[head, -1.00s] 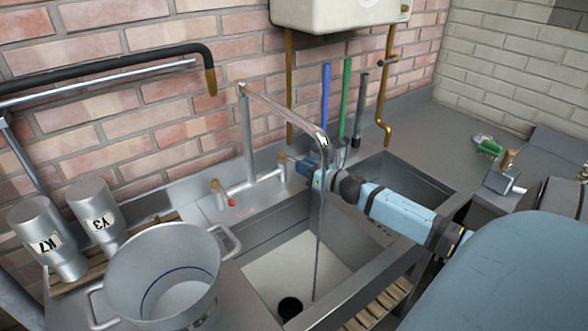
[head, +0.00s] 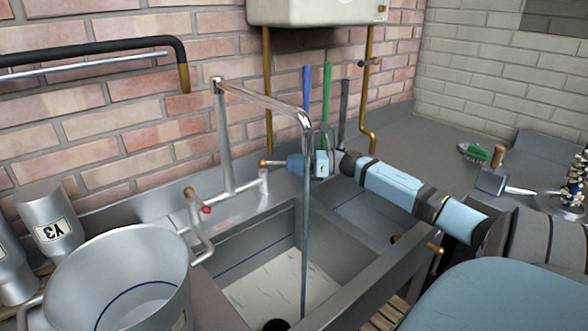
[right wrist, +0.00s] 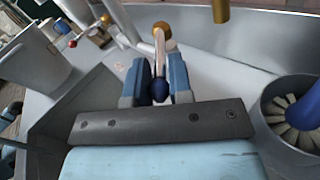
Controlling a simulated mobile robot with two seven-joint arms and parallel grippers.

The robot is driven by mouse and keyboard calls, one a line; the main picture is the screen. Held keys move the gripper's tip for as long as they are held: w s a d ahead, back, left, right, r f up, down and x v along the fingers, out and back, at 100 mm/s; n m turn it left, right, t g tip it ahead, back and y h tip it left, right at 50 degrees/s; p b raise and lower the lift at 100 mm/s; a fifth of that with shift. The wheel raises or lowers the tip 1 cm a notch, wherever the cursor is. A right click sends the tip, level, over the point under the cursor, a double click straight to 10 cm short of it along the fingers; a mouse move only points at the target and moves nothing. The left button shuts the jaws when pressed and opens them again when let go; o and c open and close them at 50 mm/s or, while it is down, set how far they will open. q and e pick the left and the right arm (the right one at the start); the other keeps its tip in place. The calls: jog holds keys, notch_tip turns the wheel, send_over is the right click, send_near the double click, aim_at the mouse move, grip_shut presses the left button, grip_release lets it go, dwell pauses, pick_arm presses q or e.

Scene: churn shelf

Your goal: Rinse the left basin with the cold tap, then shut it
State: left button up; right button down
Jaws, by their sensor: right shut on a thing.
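The left basin (head: 233,262) is a steel sink with a pale floor marked by streaks and a dark drain (head: 277,325). A thin stream of water (head: 305,240) falls into it from the swivel spout (head: 268,101). The cold tap (head: 264,163) is at the right of the mixer, with a brass end. My right gripper (head: 290,163) is at this tap. In the right wrist view its fingers (right wrist: 157,82) are shut on the cold tap's lever, whose blue tip (right wrist: 157,92) shows between them. The red-marked tap (head: 206,210) is at the left. My left gripper is not in view.
A big steel pot (head: 125,285) stands left of the basin near a can marked Y3 (head: 50,222). Blue and green handles (head: 327,95) stand against the wall behind my right gripper. A right basin (head: 365,215) lies under my right arm. A green brush (head: 476,152) lies at right.

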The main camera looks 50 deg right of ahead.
dwell(0.4)
jog(key=c, duration=1.2)
grip_release()
jog(key=shift+o, duration=0.2)
jog(key=shift+s+d, duration=0.1)
jog(key=p+v, duration=0.1)
jog(key=v, duration=1.2)
jog(key=shift+s+d, duration=0.15)
jog(key=shift+d, duration=0.1)
